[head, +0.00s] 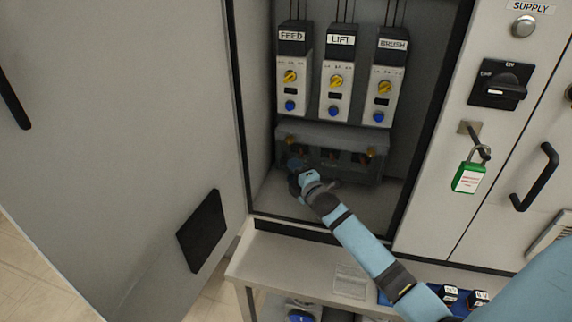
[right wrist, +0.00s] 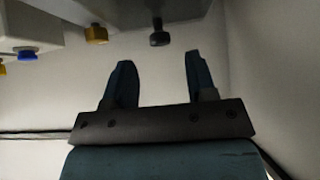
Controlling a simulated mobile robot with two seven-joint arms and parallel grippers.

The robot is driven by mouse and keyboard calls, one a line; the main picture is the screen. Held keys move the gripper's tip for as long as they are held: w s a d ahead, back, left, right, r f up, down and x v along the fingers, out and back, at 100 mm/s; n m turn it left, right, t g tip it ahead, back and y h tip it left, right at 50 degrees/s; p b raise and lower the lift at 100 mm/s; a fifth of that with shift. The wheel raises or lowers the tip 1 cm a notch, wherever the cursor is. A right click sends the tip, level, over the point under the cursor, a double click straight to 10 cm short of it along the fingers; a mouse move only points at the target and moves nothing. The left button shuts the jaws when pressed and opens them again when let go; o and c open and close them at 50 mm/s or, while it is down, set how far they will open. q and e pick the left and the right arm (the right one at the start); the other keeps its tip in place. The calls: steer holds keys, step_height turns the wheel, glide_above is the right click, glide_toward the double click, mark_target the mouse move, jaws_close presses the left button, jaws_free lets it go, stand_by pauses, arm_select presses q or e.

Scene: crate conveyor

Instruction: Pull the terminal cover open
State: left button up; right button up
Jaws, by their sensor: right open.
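The terminal cover (head: 330,136) is a wide grey housing with dark openings, low inside the open cabinet under three labelled units. A yellow knob (head: 371,152) shows at its right end. My right gripper (head: 295,166) is at the cover's lower left. In the right wrist view my right gripper (right wrist: 156,66) has its two fingers apart with nothing between them. A dark knob (right wrist: 159,36) is just beyond the fingertips, and a yellow knob (right wrist: 96,34) is to its left, both under a grey body. I cannot tell in the head view whether the fingers touch the cover. My left gripper is not in view.
The cabinet door (head: 120,130) stands open at left. The FEED, LIFT (head: 336,90) and BRUSH units are above the cover. A green padlock (head: 468,178) hangs at right, near a black rotary switch (head: 499,90). A pale bench (head: 300,263) stands below.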

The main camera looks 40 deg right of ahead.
steer(key=shift+w+d, duration=0.2)
steer(key=shift+w, duration=2.1)
jaws_close()
